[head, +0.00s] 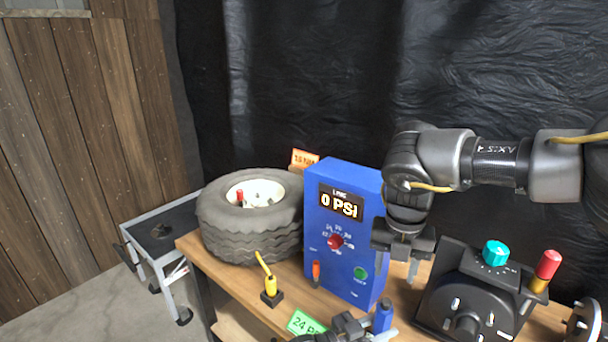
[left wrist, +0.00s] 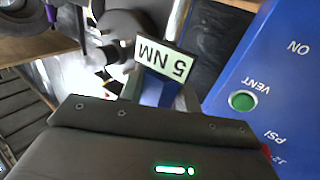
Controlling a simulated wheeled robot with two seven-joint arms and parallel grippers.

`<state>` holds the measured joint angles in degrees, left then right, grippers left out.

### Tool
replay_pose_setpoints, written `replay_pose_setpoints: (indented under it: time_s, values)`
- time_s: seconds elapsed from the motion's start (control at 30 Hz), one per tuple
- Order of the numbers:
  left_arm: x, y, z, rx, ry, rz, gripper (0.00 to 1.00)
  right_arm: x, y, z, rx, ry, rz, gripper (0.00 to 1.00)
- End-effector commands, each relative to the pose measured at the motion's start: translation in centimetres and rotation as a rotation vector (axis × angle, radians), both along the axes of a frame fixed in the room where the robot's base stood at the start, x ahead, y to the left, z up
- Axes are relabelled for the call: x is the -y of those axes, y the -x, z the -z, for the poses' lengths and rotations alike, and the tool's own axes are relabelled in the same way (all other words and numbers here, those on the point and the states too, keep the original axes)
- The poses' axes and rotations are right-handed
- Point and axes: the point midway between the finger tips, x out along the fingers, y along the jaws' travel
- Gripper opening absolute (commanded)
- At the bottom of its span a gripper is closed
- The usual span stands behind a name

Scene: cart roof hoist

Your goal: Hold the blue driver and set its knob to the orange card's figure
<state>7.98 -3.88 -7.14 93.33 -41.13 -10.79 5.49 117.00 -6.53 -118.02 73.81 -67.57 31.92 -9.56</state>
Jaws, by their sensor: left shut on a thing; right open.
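My left gripper (head: 368,330) is low in the head view, shut on the blue driver (head: 383,315). The driver's blue body also shows in the left wrist view (left wrist: 151,91), with a pale "5 NM" readout (left wrist: 166,60) facing the camera. Its knob cannot be made out clearly. The orange card (head: 305,158) stands behind the tire, beside the blue box; its figure is small and ends in "NM", too blurred to read surely. My right gripper (head: 402,262) is open and empty, pointing down between the blue box and the black machine, apart from the driver.
A blue inflator box (head: 345,265) reads "0 PSI". A tire (head: 250,232), a yellow tool (head: 271,287) and a green card (head: 305,323) are on the wooden bench. A black machine (head: 450,285) with a teal knob crowds the right. A grey cart (head: 140,232) stands left.

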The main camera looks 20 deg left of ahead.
Motion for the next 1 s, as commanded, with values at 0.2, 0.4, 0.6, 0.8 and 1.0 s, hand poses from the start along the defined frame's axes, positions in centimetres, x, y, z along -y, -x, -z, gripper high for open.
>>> replay_pose_setpoints:
  time_s: [0.2,0.4,0.6,0.8,1.0]
  values:
    - [0.0,0.0,0.1,-0.001,0.0,0.001,0.01,-0.3,0.8,0.0,-0.04,-0.013,0.056,0.48]
    - [0.0,0.0,0.1,-0.001,0.0,0.001,0.01,-0.2,0.8,1.2,-0.042,-0.011,0.054,0.48]
    - [0.0,0.0,0.0,-0.001,0.0,0.001,0.01,-0.2,0.8,3.8,-0.042,-0.011,0.052,0.48]
    - [0.0,0.0,0.0,-0.001,0.0,0.001,0.01,-0.2,0.8,6.3,-0.041,-0.013,0.053,0.48]
    - [0.0,0.0,0.0,-0.001,0.0,0.001,0.01,-0.2,0.8,7.7,-0.039,-0.013,0.053,0.48]
